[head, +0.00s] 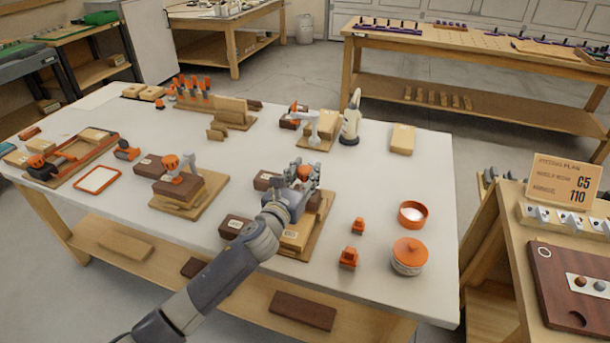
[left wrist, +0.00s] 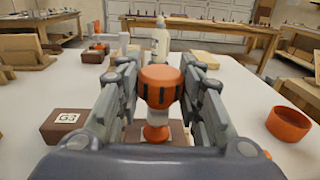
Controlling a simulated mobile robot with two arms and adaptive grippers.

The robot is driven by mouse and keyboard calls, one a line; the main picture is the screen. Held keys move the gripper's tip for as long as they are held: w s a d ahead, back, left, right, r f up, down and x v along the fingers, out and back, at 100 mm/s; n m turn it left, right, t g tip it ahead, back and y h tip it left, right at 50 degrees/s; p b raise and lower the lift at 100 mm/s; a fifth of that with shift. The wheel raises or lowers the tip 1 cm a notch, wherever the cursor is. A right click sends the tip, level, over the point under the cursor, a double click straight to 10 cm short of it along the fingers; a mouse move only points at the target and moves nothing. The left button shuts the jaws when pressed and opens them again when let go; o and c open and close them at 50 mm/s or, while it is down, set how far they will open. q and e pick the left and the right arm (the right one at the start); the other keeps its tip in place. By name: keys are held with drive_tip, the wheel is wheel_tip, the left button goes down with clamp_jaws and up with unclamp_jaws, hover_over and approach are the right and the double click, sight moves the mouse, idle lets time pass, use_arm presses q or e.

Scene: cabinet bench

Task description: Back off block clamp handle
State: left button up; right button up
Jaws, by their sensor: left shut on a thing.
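The block clamp's orange handle (left wrist: 160,86) is a round knob with dark grip marks, upright on a pale stem, in the middle of the left wrist view. In the head view the same orange knob (head: 304,172) shows between my fingers. My left gripper (left wrist: 160,92) is around the knob, one finger on each side, and shut on it. In the head view my left gripper (head: 300,178) is over the front middle clamp station. The station's wooden base (head: 323,215) and blocks are partly hidden by my arm. My right gripper is in neither view.
Another clamp with an orange knob (head: 171,163) stands on blocks to the left. To the right are an orange bowl (head: 413,214), an orange-lidded jar (head: 409,255) and small orange pieces. A white bottle (head: 351,118) stands behind. The white tabletop (head: 378,185) is clear right of the gripper.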

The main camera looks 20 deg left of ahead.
use_arm(q)
drive_tip(key=shift+n+y+b, duration=0.35)
drive_tip(key=shift+n+y, duration=1.15)
drive_tip(key=shift+y, duration=1.1)
drive_tip(key=o, duration=1.1)
drive_tip(key=shift+s, duration=0.1)
drive_tip(key=s, duration=0.4)
drive_tip(key=s+d, duration=0.1)
drive_tip(key=s, duration=0.2)
drive_tip(key=s+d, duration=0.1)
drive_tip(key=s, duration=0.3)
drive_tip(key=shift+s, duration=0.3)
